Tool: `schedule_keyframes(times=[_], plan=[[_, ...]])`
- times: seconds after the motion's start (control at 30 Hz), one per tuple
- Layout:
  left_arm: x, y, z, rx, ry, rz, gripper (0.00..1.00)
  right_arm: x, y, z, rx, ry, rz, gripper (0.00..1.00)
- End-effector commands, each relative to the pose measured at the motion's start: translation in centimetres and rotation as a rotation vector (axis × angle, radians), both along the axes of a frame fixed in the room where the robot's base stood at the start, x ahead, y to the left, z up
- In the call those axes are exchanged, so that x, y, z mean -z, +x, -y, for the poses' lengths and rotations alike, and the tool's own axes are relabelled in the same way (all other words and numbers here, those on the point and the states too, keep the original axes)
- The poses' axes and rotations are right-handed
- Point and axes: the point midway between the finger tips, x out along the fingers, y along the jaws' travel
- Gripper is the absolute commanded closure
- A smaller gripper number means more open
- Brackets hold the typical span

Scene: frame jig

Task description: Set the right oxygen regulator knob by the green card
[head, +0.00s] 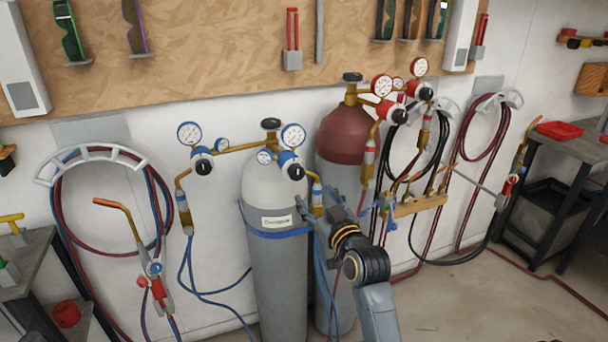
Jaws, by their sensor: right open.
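The right oxygen regulator knob (296,172) is black with a blue-and-white collar. It sits on the right side of the grey oxygen cylinder (279,260), below a blue-rimmed gauge (293,136). The left oxygen regulator knob (203,167) looks alike, on the other end of the brass pipe. My right gripper (304,207) is open, a little below and right of the right knob and apart from it. It is small and partly lost against the cylinder and the brass and blue hose fitting. I cannot make out a green card. My left gripper is not in view.
A red-topped cylinder (343,138) with red-rimmed gauges stands close behind on the right. Blue hoses (189,262) hang in front of the wall. A torch (155,270) hangs at the left, and benches stand at both sides. The floor at the right front is mostly clear.

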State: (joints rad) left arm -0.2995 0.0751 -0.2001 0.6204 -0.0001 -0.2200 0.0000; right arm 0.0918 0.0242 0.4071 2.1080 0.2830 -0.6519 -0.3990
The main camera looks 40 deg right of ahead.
Motion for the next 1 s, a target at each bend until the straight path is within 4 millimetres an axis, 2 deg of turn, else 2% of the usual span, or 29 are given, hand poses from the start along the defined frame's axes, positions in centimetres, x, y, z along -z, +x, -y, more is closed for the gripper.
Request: schedule_keyframes(times=[0.4,0.6,0.8,1.0], plan=[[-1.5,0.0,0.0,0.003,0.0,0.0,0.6,-0.2,7.8,1.8,-0.002,0.002,0.0,0.38],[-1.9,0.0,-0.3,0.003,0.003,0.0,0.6,-0.1,10.7,2.5,-0.002,0.001,-0.001,0.38],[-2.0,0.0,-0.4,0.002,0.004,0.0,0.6,0.0,12.1,2.8,-0.002,0.0,-0.001,0.38],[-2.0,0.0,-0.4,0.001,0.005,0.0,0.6,0.1,12.3,2.9,-0.002,0.0,-0.001,0.38]])
